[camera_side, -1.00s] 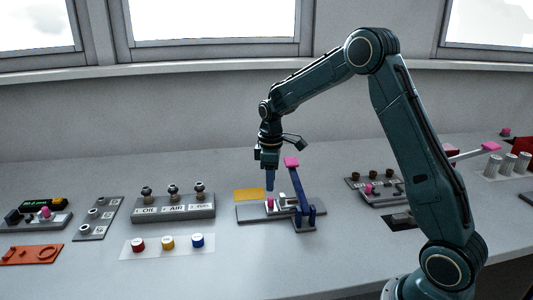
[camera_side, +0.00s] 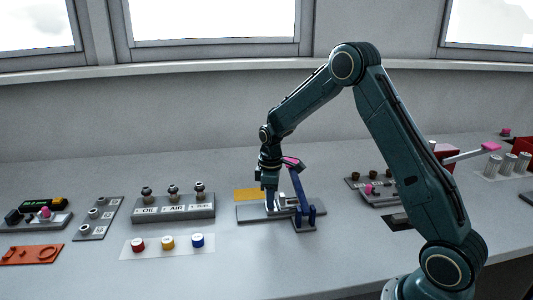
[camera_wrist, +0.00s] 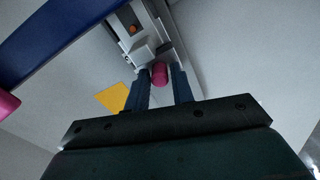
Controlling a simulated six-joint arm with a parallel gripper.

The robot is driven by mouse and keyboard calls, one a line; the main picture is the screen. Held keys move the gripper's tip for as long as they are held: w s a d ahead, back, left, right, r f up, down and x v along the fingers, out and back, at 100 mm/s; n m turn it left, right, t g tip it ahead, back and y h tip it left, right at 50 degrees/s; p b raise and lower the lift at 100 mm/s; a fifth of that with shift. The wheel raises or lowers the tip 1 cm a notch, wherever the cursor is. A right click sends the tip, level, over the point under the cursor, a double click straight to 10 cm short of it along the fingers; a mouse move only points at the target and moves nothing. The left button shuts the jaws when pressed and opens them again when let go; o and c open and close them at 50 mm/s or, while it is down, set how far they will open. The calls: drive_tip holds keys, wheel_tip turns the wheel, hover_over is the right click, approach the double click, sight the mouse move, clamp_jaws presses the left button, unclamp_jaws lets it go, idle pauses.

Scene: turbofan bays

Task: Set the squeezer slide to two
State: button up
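The squeezer stands mid-table on a grey base (camera_side: 253,213), with a blue lever (camera_side: 301,197) raised at its right end. The lever shows large at upper left in the wrist view (camera_wrist: 62,32), its pink tip (camera_wrist: 8,103) at the left edge. The slide's pink knob (camera_wrist: 160,74) sits between my gripper's fingertips (camera_wrist: 161,84) in the wrist view. The fingers look apart, one on each side of the knob; firm contact is not visible. In the side view my gripper (camera_side: 270,203) points down over the squeezer and hides the knob.
A yellow pad (camera_side: 247,194) lies behind the base. A grey block with OIL and AIR labels (camera_side: 173,208) stands to the left, with coloured caps on a pale sheet (camera_side: 140,254) before it. Another panel (camera_side: 376,200) is at the right, behind my arm.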

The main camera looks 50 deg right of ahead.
sight(281, 195)
clamp_jaws()
drive_tip(key=shift+s, duration=0.1)
drive_tip(key=shift+s+d, duration=1.1)
drive_tip(key=shift+d, duration=0.1)
drive_tip(key=shift+o, duration=1.6)
unclamp_jaws()
drive_tip(key=shift+o, duration=0.5)
drive_tip(key=shift+r, duration=0.1)
